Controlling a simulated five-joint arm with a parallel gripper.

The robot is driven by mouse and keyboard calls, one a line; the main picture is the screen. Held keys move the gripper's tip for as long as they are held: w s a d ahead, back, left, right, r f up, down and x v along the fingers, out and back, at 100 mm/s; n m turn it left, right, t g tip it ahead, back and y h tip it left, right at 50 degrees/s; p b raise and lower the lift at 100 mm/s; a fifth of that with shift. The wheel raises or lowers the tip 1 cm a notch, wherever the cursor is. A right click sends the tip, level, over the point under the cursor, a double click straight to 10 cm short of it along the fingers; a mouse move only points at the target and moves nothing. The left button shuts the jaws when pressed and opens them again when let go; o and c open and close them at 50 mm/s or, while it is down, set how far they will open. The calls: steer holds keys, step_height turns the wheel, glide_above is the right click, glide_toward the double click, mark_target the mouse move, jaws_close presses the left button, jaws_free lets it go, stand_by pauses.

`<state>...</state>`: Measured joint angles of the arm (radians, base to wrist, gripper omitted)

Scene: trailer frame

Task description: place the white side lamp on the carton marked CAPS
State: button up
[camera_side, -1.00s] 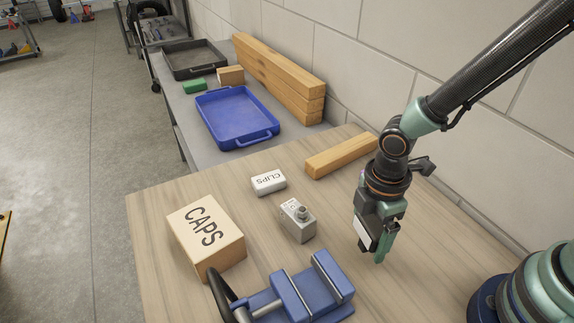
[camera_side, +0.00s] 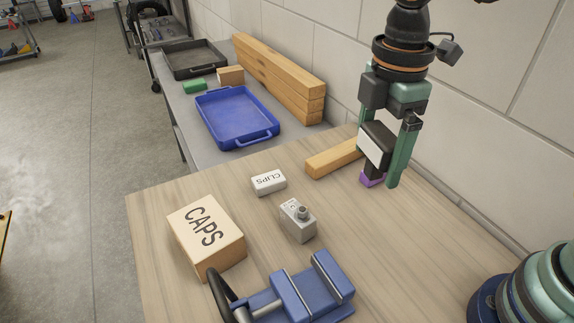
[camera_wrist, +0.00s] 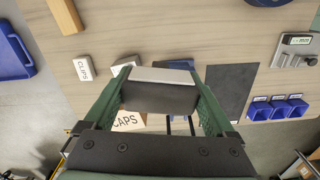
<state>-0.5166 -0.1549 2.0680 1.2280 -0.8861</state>
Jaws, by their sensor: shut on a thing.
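The white side lamp (camera_side: 373,149) is a small block with a white face and a dark body. My gripper (camera_side: 384,162) is shut on it and holds it up in the air, to the right of and well above the carton. In the wrist view the lamp (camera_wrist: 160,93) sits between the two green fingers. A small purple piece (camera_side: 372,180) shows just under the lamp; I cannot tell what it belongs to. The carton marked CAPS (camera_side: 204,226) stands on the wooden bench at the left front, its lettered top bare. In the wrist view the carton (camera_wrist: 127,121) is partly hidden behind my gripper.
A blue vise (camera_side: 300,291) stands right in front of the carton. A grey box with a knob (camera_side: 298,221) and a CLIPS box (camera_side: 268,182) lie between the carton and my gripper. A wooden bar (camera_side: 331,158) lies behind. A blue tray (camera_side: 236,116) is farther back.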

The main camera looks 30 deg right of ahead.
steer(key=w+a+r+n, duration=0.1)
steer(key=w+a+r, duration=0.5)
steer(key=w+a, duration=0.4)
steer(key=n, duration=0.1)
glide_above(224, 231)
step_height(224, 231, down, 20)
steer(key=shift+r, duration=0.2)
stand_by(0.3)
steer(key=shift+f, duration=0.1)
steer(key=o, duration=1.2)
